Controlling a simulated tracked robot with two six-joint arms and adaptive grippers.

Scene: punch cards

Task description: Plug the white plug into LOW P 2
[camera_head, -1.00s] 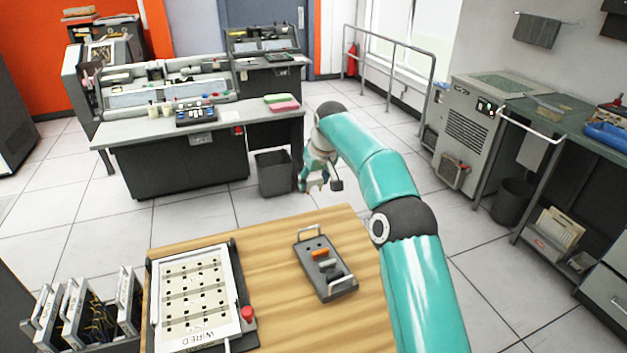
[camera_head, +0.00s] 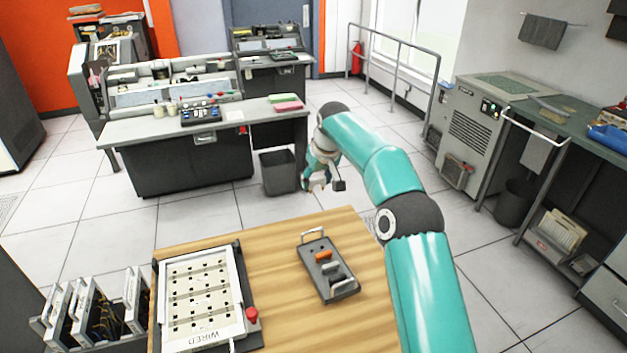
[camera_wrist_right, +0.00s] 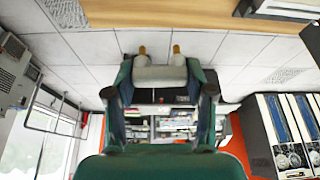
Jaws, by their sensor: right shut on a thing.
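My right gripper (camera_head: 318,184) hangs past the far edge of the wooden table, above the floor. In the right wrist view the gripper (camera_wrist_right: 160,80) is shut on a white plug (camera_wrist_right: 158,76), held crosswise between the fingers. Its two brass pins point away from the palm. A wired panel (camera_head: 203,333) with rows of holes, marked WIRED, lies on the table at left; its small labels cannot be read, so I cannot tell LOW P 2. A dark handled tray (camera_head: 313,242) holds an orange plug (camera_head: 323,255) and a greyish one (camera_head: 330,267). My left gripper is not in view.
Bare wood (camera_head: 275,245) lies between panel and tray. A red knob (camera_head: 251,314) stands at the panel's right edge. Several wired boards in a rack (camera_head: 90,310) stand left of the table. A bin (camera_head: 279,174) and a desk (camera_head: 180,134) are beyond.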

